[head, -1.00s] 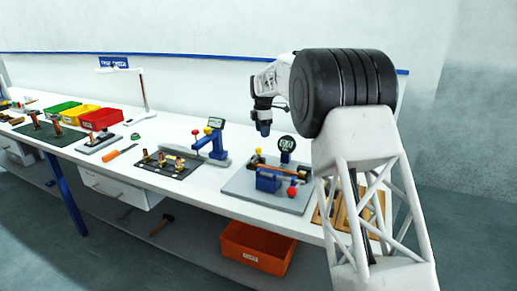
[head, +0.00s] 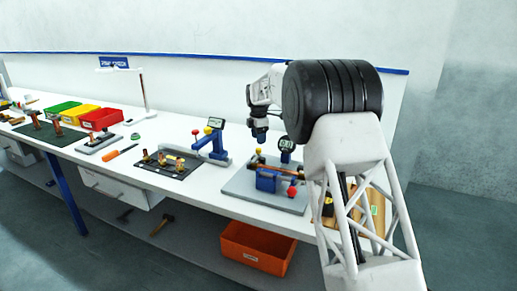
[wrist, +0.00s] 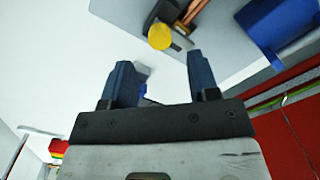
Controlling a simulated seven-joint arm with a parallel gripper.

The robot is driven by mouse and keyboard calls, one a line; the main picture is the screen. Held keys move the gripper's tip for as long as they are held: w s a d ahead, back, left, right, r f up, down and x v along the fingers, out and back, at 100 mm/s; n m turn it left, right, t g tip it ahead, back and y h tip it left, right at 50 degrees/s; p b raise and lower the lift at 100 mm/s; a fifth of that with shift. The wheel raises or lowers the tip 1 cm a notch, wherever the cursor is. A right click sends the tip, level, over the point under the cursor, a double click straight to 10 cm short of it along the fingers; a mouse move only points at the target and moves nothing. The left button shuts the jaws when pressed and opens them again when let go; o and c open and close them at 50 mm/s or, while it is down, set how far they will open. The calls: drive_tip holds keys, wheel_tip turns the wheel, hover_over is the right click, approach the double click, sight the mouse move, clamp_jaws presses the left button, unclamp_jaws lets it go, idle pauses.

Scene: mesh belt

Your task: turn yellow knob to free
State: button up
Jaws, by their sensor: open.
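A yellow knob (head: 259,151) stands at the back left of a grey fixture plate (head: 237,189) on the bench. In the wrist view the round yellow knob (wrist: 160,36) lies just beyond the gap between my fingertips, by a dark block and copper-coloured rods. My gripper (head: 259,136) hangs above and close to it in the head view. In the wrist view my gripper (wrist: 158,62) has its two blue fingers wide apart with nothing between them. The knob's setting marks cannot be read.
The fixture also carries a blue block (head: 267,181), a red ball knob (head: 292,191) and a round dial gauge (head: 286,145). A blue stand (head: 216,147) with another yellow knob (head: 208,130) is to its left. A dark tray (head: 168,164) holds small brass parts.

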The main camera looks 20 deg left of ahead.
drive_tip(key=shift+f, duration=2.75)
drive_tip(key=c, duration=0.9)
